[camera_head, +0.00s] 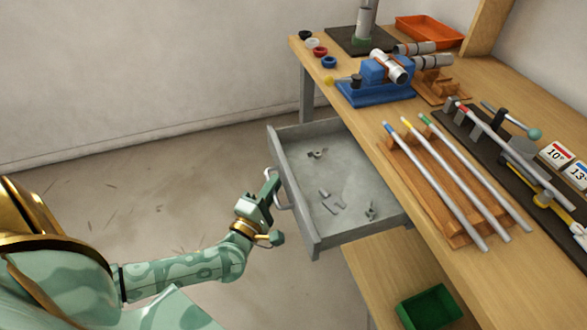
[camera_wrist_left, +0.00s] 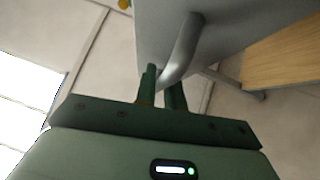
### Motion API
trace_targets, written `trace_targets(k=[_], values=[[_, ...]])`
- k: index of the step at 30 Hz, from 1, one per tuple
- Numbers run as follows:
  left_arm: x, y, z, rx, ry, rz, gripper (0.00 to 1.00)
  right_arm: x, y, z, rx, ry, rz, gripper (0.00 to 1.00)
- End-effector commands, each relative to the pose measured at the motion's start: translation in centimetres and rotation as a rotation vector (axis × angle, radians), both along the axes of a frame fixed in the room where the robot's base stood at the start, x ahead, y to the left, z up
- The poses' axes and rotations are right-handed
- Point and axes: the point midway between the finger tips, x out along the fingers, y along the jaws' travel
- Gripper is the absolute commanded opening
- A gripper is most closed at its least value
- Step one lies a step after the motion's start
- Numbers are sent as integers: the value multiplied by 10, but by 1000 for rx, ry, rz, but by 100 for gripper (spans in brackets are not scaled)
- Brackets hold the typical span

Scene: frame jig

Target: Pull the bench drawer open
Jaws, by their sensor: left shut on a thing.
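The grey bench drawer (camera_head: 318,242) stands well out from the left side of the wooden workbench, with several small metal parts on its floor. Its curved handle (camera_head: 281,203) is on the outer front face. My left gripper (camera_head: 273,188) is at this handle, its fingers shut around the bar. In the left wrist view the handle (camera_wrist_left: 183,48) runs down between the two green fingers (camera_wrist_left: 162,88), and the drawer front (camera_wrist_left: 225,22) is just beyond. My right gripper is not in view.
The benchtop (camera_head: 455,262) carries a blue vise (camera_head: 375,92), a wooden rack (camera_head: 440,205) with coloured-tip tubes, and an orange tray (camera_head: 430,31). A green bin (camera_head: 429,308) sits on the lower shelf (camera_head: 375,262). The floor left of the drawer is clear.

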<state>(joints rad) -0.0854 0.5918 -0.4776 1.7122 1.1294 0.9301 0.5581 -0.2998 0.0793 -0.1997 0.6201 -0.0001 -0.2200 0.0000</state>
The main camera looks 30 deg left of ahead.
Motion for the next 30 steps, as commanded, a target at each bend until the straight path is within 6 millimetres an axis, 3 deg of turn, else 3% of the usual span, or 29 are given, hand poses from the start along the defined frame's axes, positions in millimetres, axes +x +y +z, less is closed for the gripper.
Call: trace_targets(k=[7, 20, 21, 22, 30], values=[[-17, 12, -1, -1, 4, -1, 0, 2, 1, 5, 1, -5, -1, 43], [-20, 14, -2, -1, 5, -1, 0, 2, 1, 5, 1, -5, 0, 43], [-20, 14, -2, -1, 5, -1, 16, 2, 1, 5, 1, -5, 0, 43], [-20, 14, -2, -1, 5, 0, 20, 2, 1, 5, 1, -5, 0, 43], [-20, 14, -1, 0, 2, 0, 20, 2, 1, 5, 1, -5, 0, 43]])
